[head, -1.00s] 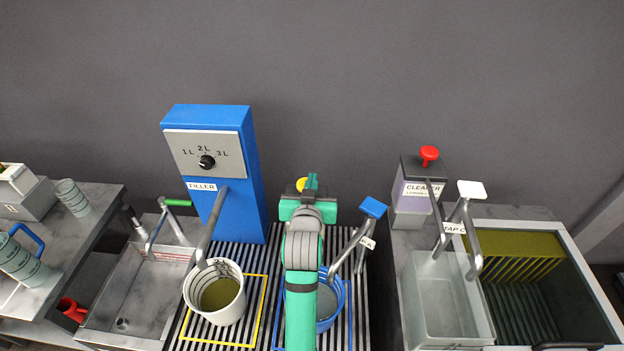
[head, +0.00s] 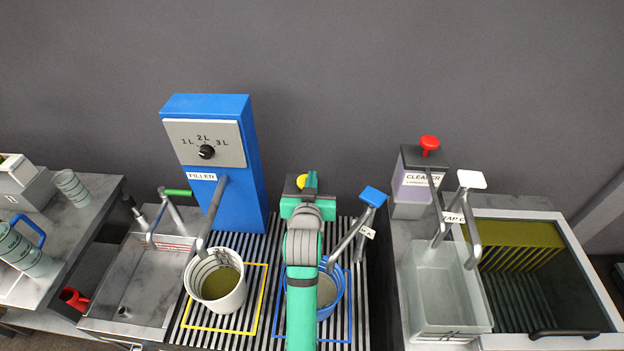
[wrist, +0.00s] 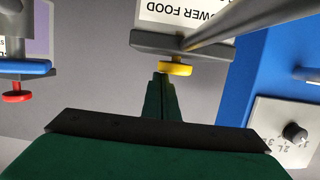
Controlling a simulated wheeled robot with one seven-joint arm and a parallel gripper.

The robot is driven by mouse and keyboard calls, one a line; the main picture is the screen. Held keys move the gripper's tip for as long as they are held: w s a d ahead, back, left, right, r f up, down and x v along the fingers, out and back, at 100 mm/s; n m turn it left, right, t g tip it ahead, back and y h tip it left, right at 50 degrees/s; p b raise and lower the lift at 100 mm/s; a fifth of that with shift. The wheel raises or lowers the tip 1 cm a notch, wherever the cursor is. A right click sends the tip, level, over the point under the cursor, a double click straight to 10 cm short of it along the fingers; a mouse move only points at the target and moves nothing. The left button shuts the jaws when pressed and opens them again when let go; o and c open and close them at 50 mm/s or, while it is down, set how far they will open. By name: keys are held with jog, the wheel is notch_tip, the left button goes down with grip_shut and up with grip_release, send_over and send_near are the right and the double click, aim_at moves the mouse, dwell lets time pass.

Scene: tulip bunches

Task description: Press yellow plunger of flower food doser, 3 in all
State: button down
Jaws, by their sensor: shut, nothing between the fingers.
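The flower food doser (wrist: 150,42) shows upside down in the wrist view, with its label partly cut off. Its yellow plunger (wrist: 175,69) sits close to the dark top, with only a little stem showing. The plunger also shows in the head view (head: 302,181), partly behind my gripper (head: 311,180). My gripper is shut and empty. In the wrist view its fingertips (wrist: 163,77) are right at the plunger's face; I cannot tell whether they touch. The arm hides most of the doser in the head view.
A blue bucket (head: 338,300) stands below my arm, beside a white bucket (head: 219,292) under the blue filler (head: 213,125). A blue-topped lever (head: 373,196) rises close to my arm's right. The cleaner doser (head: 415,190) with a red plunger stands further right.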

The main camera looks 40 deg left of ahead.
notch_tip(320, 180, up, 4)
jog(key=shift+w+r, duration=0.1)
jog(key=v, duration=1)
dwell(0.5)
